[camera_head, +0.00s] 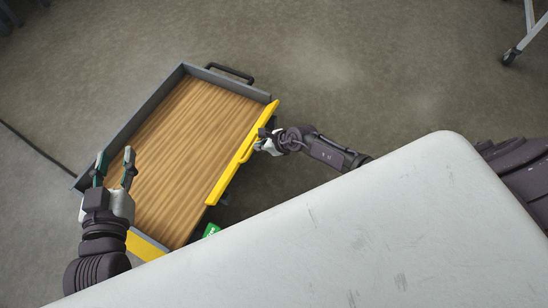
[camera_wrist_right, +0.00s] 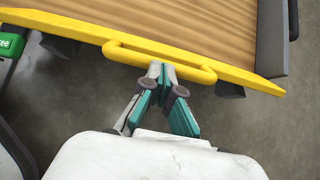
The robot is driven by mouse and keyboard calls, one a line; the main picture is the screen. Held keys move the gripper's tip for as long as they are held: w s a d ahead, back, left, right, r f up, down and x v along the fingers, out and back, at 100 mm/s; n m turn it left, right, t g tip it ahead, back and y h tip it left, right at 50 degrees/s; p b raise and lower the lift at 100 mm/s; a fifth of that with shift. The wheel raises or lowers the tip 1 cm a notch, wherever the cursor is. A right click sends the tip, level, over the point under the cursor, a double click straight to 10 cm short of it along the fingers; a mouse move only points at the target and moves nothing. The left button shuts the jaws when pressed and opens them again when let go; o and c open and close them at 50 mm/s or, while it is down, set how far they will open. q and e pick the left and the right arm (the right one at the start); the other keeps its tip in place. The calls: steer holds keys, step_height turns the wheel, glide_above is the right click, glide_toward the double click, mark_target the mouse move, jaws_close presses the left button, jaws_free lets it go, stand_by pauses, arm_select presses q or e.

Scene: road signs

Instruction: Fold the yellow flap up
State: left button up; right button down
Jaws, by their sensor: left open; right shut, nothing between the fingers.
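The yellow flap (camera_head: 219,184) runs along the right edge of a cart with a wooden bed and shows as a narrow strip; its tilt is hard to tell. In the right wrist view the flap (camera_wrist_right: 75,30) has a yellow bar handle (camera_wrist_right: 150,58) on its outer side. My right gripper (camera_head: 262,142) is at the outer side of the flap, by the handle. Its fingertips (camera_wrist_right: 162,76) are together and empty, right at the handle; contact is unclear. My left gripper (camera_head: 116,158) is open and empty over the left end of the wooden bed.
The cart's wooden bed (camera_head: 190,130) is empty, with grey walls (camera_head: 150,104) and a black handle (camera_head: 230,73) at the far side. Another yellow edge (camera_head: 145,246) shows at the near left. A green label (camera_head: 211,230) sits near the flap's near end. Grey floor surrounds the cart.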

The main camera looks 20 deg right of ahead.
mark_target(252, 140)
steer(key=w+a+r+g+h+p, duration=0.1)
steer(key=w+p, duration=0.1)
steer(key=p, duration=0.2)
steer(key=shift+a+r+g, duration=0.3)
steer(key=shift+a, duration=0.05)
steer(key=shift+w+a+p, duration=0.1)
steer(key=shift+a+p, duration=0.05)
steer(key=shift+p, duration=0.2)
steer(key=shift+w+a+r+p, duration=0.35)
steer(key=shift+w+a, duration=0.15)
steer(key=shift+w, duration=0.3)
arm_select(q)
steer(key=s+a+f+g+y, duration=0.1)
steer(key=s+a+f+g, duration=0.2)
steer(key=s+f+g, duration=0.3)
steer(key=s+a+f+g+y, duration=0.2)
steer(key=s+a+f+g, duration=0.1)
steer(key=s+f+g, duration=0.3)
steer(key=shift+s+a+n+b, duration=0.3)
steer(key=shift+s+a+b, duration=0.15)
steer(key=shift+s, duration=0.75)
arm_select(e)
steer(key=shift+w+a+r, duration=0.15)
steer(key=shift+w+a, duration=0.9)
steer(key=shift+w, duration=0.25)
